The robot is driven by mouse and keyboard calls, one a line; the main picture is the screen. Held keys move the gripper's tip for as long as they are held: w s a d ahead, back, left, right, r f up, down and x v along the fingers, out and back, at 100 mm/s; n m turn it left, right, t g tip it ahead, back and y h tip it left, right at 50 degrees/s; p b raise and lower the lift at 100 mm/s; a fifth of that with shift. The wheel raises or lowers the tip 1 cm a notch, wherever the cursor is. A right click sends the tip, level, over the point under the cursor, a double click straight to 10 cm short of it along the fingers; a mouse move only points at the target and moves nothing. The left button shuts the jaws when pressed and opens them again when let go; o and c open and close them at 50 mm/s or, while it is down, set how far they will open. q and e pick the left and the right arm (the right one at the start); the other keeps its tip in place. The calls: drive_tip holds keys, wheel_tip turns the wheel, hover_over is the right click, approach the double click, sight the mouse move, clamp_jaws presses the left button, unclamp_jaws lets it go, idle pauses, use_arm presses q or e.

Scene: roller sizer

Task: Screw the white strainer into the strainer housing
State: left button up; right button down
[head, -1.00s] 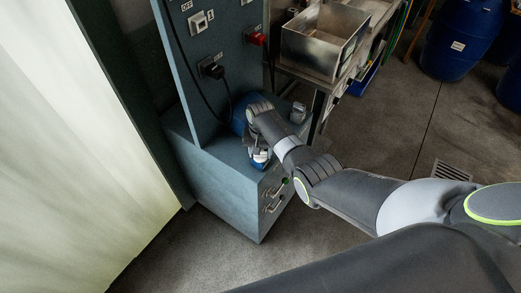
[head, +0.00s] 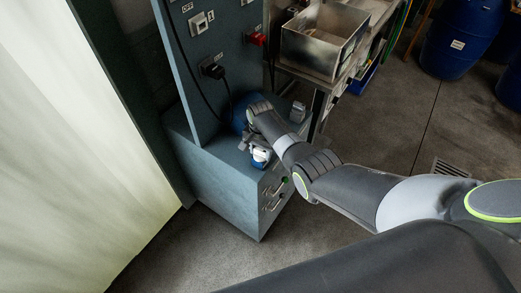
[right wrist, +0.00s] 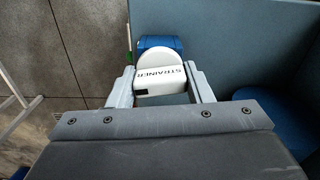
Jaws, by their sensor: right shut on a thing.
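The white strainer (right wrist: 160,82) has a block-shaped handle marked STRAINER and a round white disc beyond it. My right gripper (right wrist: 161,76) is shut on the handle, with one finger on each side. The blue strainer housing (right wrist: 153,41) shows just behind the disc in the right wrist view. I cannot tell how deep the strainer sits in it. In the head view my right gripper (head: 256,148) is at the cabinet's front edge, with the white strainer (head: 263,155) below it. My wrist partly hides the housing there. My left gripper is not in view.
A teal cabinet (head: 215,178) with handles on its front carries a blue rounded body (head: 240,112) beside my wrist. A panel with plugs and a cable rises behind. A metal bin (head: 318,40) stands at the back right. Blue drums (head: 460,38) stand far right.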

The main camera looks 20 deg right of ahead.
drive_tip(key=shift+s+f, duration=0.2)
drive_tip(key=shift+s, duration=0.05)
drive_tip(key=c, duration=1.1)
unclamp_jaws()
drive_tip(key=o, duration=1)
drive_tip(key=shift+w+r, duration=0.15)
drive_tip(key=shift+w, duration=0.05)
drive_tip(key=shift+o, duration=0.2)
wheel_tip(320, 180, up, 5)
drive_tip(key=p, duration=0.5)
drive_tip(key=shift+r+p, duration=0.65)
drive_tip(key=shift+r, duration=0.4)
